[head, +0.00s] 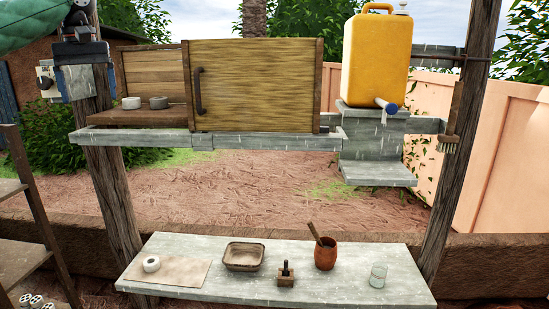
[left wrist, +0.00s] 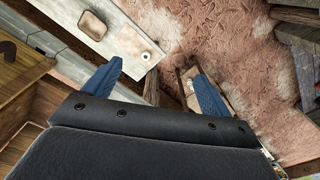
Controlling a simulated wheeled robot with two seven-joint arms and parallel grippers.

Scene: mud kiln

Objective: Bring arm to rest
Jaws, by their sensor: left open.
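My left gripper (head: 86,84) hangs high at the upper left of the head view, in front of the left wooden post. Its dark body is above and its fingers point down. In the left wrist view the two blue fingers of the left gripper (left wrist: 157,69) stand wide apart with nothing between them. The ground and the work table lie well below. My right gripper is in neither view.
A wooden cabinet (head: 252,85) and yellow jug (head: 376,60) stand on the upper shelf. The lower table (head: 205,245) bears a white roll (head: 151,264), a tray (head: 244,256), a small stamp-like block (head: 286,274), a brown pot (head: 325,254) and a glass (head: 378,276).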

